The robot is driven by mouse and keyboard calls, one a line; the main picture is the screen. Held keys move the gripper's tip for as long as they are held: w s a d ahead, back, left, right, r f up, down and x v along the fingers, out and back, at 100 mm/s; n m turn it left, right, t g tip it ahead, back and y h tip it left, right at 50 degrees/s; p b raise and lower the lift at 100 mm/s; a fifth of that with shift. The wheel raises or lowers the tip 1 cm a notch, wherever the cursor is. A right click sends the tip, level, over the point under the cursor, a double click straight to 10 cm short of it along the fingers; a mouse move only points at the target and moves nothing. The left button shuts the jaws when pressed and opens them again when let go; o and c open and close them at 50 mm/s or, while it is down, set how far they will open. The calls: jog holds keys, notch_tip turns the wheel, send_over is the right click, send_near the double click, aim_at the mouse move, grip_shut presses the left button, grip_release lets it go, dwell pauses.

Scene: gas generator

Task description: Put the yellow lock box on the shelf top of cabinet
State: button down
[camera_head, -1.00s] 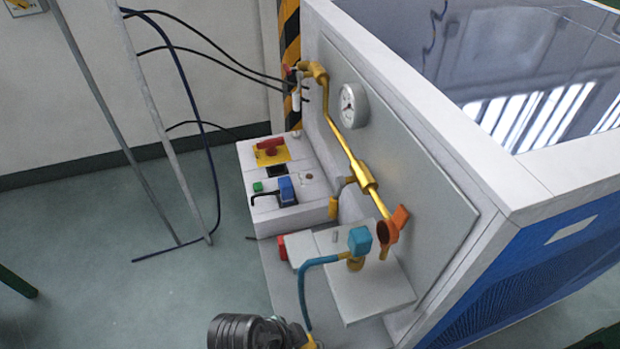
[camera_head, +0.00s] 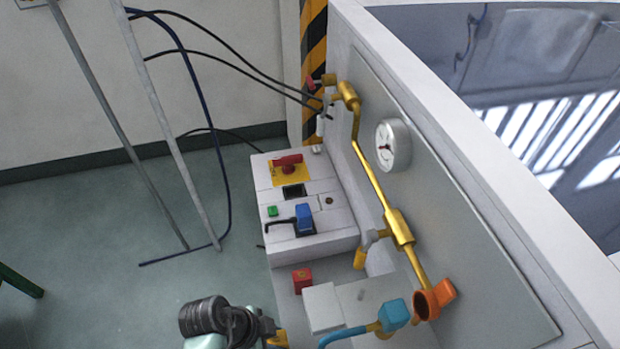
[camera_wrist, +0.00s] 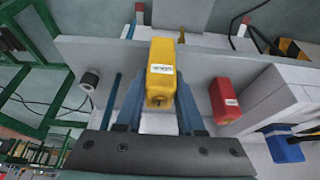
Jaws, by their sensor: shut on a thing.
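The yellow lock box (camera_wrist: 162,73) is between the two fingers of my gripper (camera_wrist: 158,108) in the wrist view, with a small white label on its face. The fingers are shut on its sides. In the head view my arm shows at the bottom edge, and only a small yellow part (camera_head: 279,338) is visible at its end; I cannot tell there whether it is the lock box. The white cabinet (camera_head: 475,225) with a pressure gauge (camera_head: 393,146) and yellow pipe (camera_head: 372,175) stands to the right of my arm.
A control box (camera_head: 325,200) with a red switch and blue handle sits beside the cabinet panel. A red box (camera_head: 302,280) and a blue valve (camera_head: 394,314) are low in front. An orange valve (camera_head: 434,298) sticks out. Cables and poles stand left; floor there is mostly clear.

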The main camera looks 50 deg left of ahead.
jog(key=w, duration=0.1)
jog(key=w+d, duration=0.1)
jog(key=shift+w+d, duration=0.1)
jog(key=shift+w, duration=0.3)
jog(key=w, duration=0.1)
jog(key=w+d, duration=0.1)
jog(key=w, duration=0.2)
jog(key=shift+d, duration=0.25)
jog(key=shift+f, duration=0.7)
jog(key=shift+f, duration=0.15)
jog(key=c, duration=0.5)
grip_release()
jog(key=shift+s, duration=0.1)
